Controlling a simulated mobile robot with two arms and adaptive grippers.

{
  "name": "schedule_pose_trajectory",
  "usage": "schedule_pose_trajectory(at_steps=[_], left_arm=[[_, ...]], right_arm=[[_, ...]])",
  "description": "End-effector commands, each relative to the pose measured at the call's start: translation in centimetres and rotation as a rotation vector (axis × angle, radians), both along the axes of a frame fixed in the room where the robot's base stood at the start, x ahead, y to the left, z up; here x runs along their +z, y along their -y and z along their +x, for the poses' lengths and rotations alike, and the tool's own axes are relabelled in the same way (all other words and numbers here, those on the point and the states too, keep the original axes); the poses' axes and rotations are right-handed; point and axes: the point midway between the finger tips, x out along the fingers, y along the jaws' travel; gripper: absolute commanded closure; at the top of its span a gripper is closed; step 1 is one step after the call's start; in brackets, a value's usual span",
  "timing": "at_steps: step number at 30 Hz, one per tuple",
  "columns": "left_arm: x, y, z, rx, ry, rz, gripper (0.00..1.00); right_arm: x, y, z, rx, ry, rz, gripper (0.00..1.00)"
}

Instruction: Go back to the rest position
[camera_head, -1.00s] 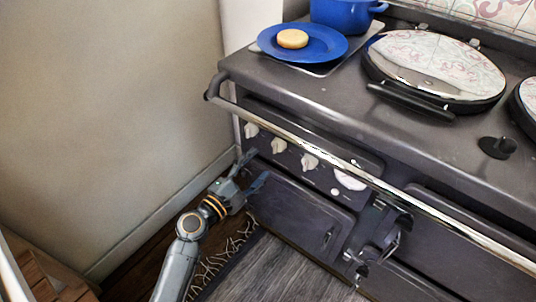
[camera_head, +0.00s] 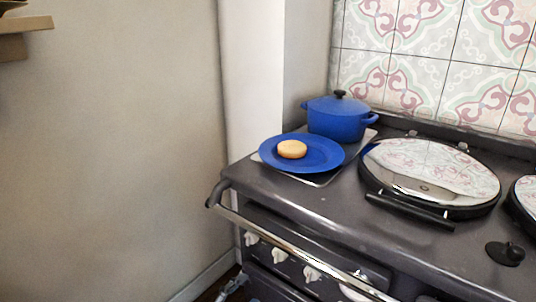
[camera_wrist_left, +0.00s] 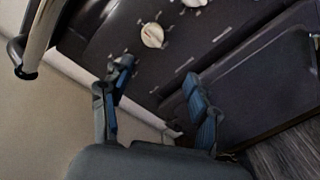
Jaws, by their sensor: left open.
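My left gripper (camera_wrist_left: 158,72) is open and empty in the left wrist view, its two blue-padded fingers apart in front of the dark stove front. In the head view only a small part of it shows at the bottom edge (camera_head: 232,287), low beside the stove's left front corner. My right gripper is not in view.
The dark range stove (camera_head: 300,208) has a chrome front rail (camera_head: 290,248) and white knobs (camera_head: 280,255). On top are a blue plate (camera_head: 325,152) with a round yellowish item (camera_head: 292,149), a lidded blue pot (camera_head: 338,120) and a round hotplate lid (camera_head: 430,170). A wall (camera_head: 110,160) stands left.

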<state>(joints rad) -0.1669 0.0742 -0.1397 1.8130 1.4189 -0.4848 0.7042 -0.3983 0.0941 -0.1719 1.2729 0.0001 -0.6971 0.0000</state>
Motion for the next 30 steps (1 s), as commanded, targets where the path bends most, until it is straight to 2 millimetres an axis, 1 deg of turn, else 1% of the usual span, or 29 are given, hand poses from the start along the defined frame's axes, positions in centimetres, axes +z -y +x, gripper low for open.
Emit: schedule_pose_trajectory(at_steps=[1,2,5,6,8,9,11,12,14,15,18,20,21,23,24,27,29,30], left_arm=[[-1.9,0.0,-0.4,-0.006,-0.014,0.06,0.4],[-3.2,0.0,-0.7,-0.012,-0.019,0.111,0.4],[-9.4,-0.3,-2.6,-0.055,-0.046,0.344,0.4],[-12.2,-0.6,-3.7,-0.085,-0.057,0.454,0.4],[-16.4,-1.2,-5.6,-0.142,-0.073,0.621,0.4],[-19.1,-1.7,-7.0,-0.188,-0.083,0.73,0.4],[-22.9,-2.7,-9.5,-0.268,-0.098,0.887,0.4],[-25.3,-3.5,-11.2,-0.327,-0.106,0.989,0.4],[-28.6,-4.7,-14.0,-0.425,-0.117,1.131,0.4],[-30.5,-5.6,-15.7,-0.49,-0.121,1.217,0.4],[-34.2,-7.7,-19.8,-0.651,-0.127,1.395,0.4],[-36.0,-8.9,-22.1,-0.747,-0.127,1.483,0.4],[-37.0,-9.7,-23.6,-0.81,-0.125,1.535,0.4],[-38.3,-11.0,-25.7,-0.904,-0.121,1.609,0.4],[-39.1,-11.8,-27.1,-0.967,-0.119,1.654,0.4],[-40.8,-13.8,-30.6,-1.135,-0.106,1.755,0.4],[-39.6,-14.0,-31.3,-1.146,-0.104,1.758,0.4],[-39.4,-14.1,-31.9,-1.149,-0.107,1.755,0.4]], right_arm=[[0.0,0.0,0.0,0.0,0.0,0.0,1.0],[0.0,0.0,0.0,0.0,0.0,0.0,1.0],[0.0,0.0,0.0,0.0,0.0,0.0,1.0],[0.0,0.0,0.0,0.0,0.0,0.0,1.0],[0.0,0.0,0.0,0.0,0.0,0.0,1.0],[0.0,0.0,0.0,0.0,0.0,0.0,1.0],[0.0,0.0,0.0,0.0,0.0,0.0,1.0],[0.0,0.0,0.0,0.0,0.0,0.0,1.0],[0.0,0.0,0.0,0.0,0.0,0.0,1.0],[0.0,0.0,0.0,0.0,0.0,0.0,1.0],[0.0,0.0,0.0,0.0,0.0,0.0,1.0],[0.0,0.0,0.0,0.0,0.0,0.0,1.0],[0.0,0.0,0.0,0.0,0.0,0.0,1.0],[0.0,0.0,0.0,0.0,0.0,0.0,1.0],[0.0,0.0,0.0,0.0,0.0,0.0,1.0],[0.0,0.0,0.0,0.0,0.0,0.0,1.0],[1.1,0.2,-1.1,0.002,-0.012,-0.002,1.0],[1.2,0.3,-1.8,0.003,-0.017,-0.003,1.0]])
